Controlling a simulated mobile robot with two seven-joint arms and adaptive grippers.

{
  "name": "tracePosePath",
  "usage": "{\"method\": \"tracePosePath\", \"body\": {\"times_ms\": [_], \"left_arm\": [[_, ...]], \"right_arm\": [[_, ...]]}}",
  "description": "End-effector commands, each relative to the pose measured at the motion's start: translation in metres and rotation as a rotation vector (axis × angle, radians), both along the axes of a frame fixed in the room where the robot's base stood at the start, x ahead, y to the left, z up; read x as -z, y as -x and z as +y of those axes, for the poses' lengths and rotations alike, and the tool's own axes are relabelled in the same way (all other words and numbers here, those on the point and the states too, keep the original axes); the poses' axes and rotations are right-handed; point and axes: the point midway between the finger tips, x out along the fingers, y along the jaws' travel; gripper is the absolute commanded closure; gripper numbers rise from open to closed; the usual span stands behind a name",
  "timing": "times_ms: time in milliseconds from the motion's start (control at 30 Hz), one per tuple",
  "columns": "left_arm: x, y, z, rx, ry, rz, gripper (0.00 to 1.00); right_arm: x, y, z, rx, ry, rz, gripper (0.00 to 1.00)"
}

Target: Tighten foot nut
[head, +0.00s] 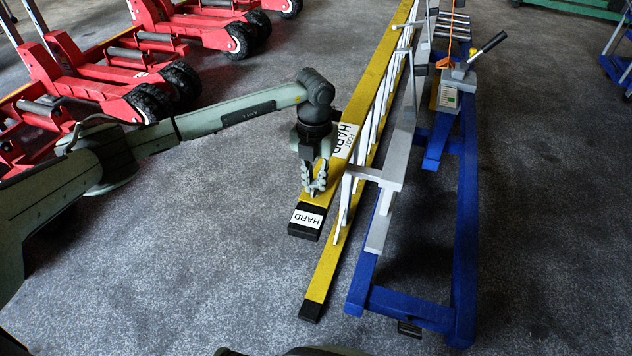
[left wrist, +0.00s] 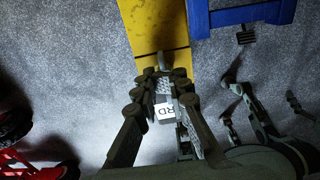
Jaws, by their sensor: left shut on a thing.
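The yellow ladder rail (head: 375,90) lies along the floor and ends in a black foot (head: 300,234) with a white HARD label (head: 308,219). My left gripper (head: 315,188) reaches down over this rail just above the foot. Its fingers are shut on a small part there, which I take for the foot nut; they hide most of it. In the left wrist view the fingers (left wrist: 163,92) close around a dark part, with the label's letters RD (left wrist: 164,111) showing between them. My right gripper (left wrist: 229,101) shows at the right of the left wrist view, its fingers apart and empty.
A blue frame (head: 465,220) with a grey arm stands close right of the ladder. A second yellow rail (head: 322,272) lies beside the first. Red trolley jacks (head: 120,75) stand at upper left. The floor at left of the foot is clear.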

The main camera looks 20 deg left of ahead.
Motion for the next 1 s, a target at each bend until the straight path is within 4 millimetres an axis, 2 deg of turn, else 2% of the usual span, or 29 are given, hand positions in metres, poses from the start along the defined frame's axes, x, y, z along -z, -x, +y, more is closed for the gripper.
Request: {"method": "tracePosePath", "body": {"times_ms": [33, 67, 100, 300, 667, 1000], "left_arm": [[0.002, 0.003, -0.011, 0.014, 0.019, 0.004, 1.00], [0.002, 0.003, -0.011, 0.015, 0.019, 0.004, 1.00], [0.002, 0.003, -0.012, 0.015, 0.019, 0.004, 0.86], [0.002, 0.004, -0.011, 0.015, 0.019, 0.004, 0.63], [0.001, 0.004, -0.012, 0.015, 0.019, 0.004, 0.63], [-0.022, 0.002, -0.009, 0.012, 0.015, 0.002, 0.63]], "right_arm": [[0.001, 0.000, 0.000, 0.000, 0.000, 0.000, 0.16], [0.001, 0.000, 0.000, 0.000, 0.000, 0.000, 0.16], [0.001, 0.000, 0.000, 0.000, 0.000, 0.000, 0.16], [0.001, 0.000, 0.000, -0.001, 0.000, 0.000, 0.16], [0.000, 0.000, -0.001, -0.003, 0.003, 0.002, 0.16], [-0.015, 0.001, 0.000, -0.002, 0.001, 0.002, 0.16]]}}
